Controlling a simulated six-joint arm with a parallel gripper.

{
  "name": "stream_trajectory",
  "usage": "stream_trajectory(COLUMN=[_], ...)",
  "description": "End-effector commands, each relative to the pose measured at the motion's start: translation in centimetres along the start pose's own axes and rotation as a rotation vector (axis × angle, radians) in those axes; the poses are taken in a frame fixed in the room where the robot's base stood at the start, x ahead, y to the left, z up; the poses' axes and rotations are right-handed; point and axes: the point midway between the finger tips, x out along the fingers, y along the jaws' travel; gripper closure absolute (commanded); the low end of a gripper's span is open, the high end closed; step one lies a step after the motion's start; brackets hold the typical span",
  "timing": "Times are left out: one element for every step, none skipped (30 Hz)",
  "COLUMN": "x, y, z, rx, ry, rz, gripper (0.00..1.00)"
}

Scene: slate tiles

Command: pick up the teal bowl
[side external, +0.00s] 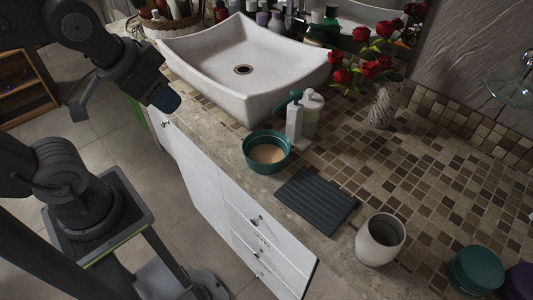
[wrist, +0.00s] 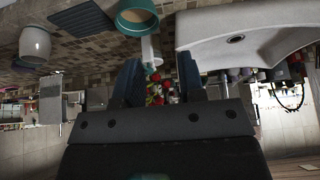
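The teal bowl (side external: 268,138) stands upright on the counter in front of the sink, close to the front edge. Its inside bottom is tan; I cannot tell whether that is its lining or some contents. In the wrist view, which looks upside down, the bowl (wrist: 137,27) is at the top, partly cut off by the frame edge. My gripper (wrist: 160,62) is open with nothing between its fingers. It is apart from the bowl; in the side view my arm's end is up and to the left of the bowl, beside the sink.
A white dispenser with a teal pump (side external: 296,122) stands just right of the bowl. The white sink (side external: 205,75) is behind it. A dark ribbed tray (side external: 316,201) and a pale cup (side external: 379,241) are to the front right. Red flowers (side external: 372,66) stand at the back.

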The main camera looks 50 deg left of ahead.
Motion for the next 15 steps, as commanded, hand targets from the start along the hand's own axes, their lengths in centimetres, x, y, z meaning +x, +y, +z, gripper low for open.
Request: stream_trajectory(x=[0.0, 0.1, 0.2, 0.3, 0.5, 0.9, 1.2, 1.6, 2.3, 2.8, 3.4, 4.2, 4.9, 5.5, 6.4], y=[0.0, 0.1, 0.1, 0.2, 0.4, 0.6, 0.9, 1.2, 1.6, 2.0, 2.4, 3.0, 3.4, 3.9, 4.5], z=[0.0, -0.1, -0.3, -0.5, -0.7, -1.1, -1.5, -1.9, -2.5, -3.0, -3.4, -4.0, -4.3, -4.7, -5.1], rx=[0.004, 0.014, 0.039, 0.07, 0.112, 0.184, 0.252, 0.328, 0.441, 0.53, 0.623, 0.746, 0.836, 0.923, 1.035], ry=[-0.001, -0.004, -0.01, -0.018, -0.028, -0.046, -0.061, -0.079, -0.103, -0.121, -0.139, -0.161, -0.176, -0.19, -0.207], rz=[0.0, 0.001, 0.003, 0.005, 0.008, 0.014, 0.02, 0.028, 0.041, 0.052, 0.066, 0.086, 0.102, 0.118, 0.141], gripper=[0.64, 0.64, 0.64, 0.64, 0.64, 0.64, 0.64, 0.64, 0.64, 0.64, 0.64, 0.64, 0.64, 0.64, 0.64])
